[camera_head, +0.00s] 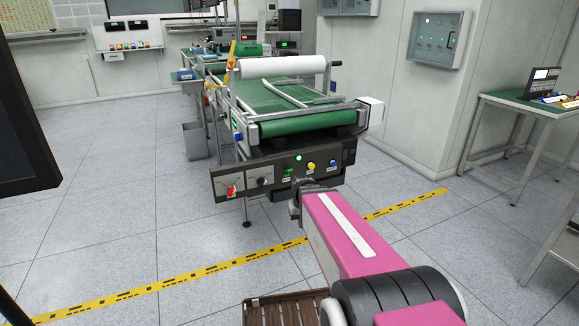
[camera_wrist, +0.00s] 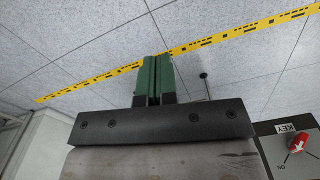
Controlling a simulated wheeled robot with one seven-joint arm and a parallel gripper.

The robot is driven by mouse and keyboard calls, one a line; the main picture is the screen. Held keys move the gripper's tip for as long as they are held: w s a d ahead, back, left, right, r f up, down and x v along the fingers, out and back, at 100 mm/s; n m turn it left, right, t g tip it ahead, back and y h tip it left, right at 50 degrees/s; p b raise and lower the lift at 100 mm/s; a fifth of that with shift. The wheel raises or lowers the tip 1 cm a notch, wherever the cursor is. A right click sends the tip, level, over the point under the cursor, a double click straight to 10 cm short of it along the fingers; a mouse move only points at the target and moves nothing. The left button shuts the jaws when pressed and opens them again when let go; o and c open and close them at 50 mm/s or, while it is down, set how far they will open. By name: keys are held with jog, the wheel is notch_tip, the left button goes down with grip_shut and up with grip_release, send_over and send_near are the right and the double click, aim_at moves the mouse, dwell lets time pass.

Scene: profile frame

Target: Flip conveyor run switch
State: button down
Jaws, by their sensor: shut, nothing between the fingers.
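The conveyor's dark control panel (camera_head: 285,172) is on the near end of the conveyor (camera_head: 310,120). It carries a red key switch (camera_head: 231,190), a dark rotary knob (camera_head: 262,181), a lit green indicator (camera_head: 298,158) and a yellow button (camera_head: 311,166). The panel labels are too small to read in the head view, so I cannot tell which control is the run switch. In the wrist view, my gripper (camera_wrist: 154,72) has its green fingers together with nothing between them. The red key switch (camera_wrist: 298,145), labelled KEY, is at its lower right. In the head view my arm's end is in front of the panel's right half and hides part of it.
A white roll (camera_head: 282,67) lies across the conveyor. A yellow floor stripe (camera_head: 215,270) crosses the open tiled floor. A table with a laptop (camera_head: 540,85) stands at right, and a grey wall box (camera_head: 438,38) hangs behind. A dark screen edge (camera_head: 25,130) is at left.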

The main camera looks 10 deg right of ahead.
jog(key=w+r+n, duration=0.1)
jog(key=w+r, duration=0.4)
jog(key=w, duration=0.3)
jog(key=w+r, duration=0.4)
jog(key=w, duration=0.4)
notch_tip(320, 180, up, 12)
jog(key=n, duration=0.2)
send_over(288, 170)
jog(key=d, duration=0.1)
jog(key=shift+w+d+f+t, duration=0.1)
jog(key=shift+w+f+t, duration=0.05)
jog(key=shift+w+t, duration=0.2)
jog(key=shift+f, duration=0.1)
jog(key=f, duration=0.9)
jog(key=shift+w+f, duration=0.35)
jog(key=shift+f, duration=0.05)
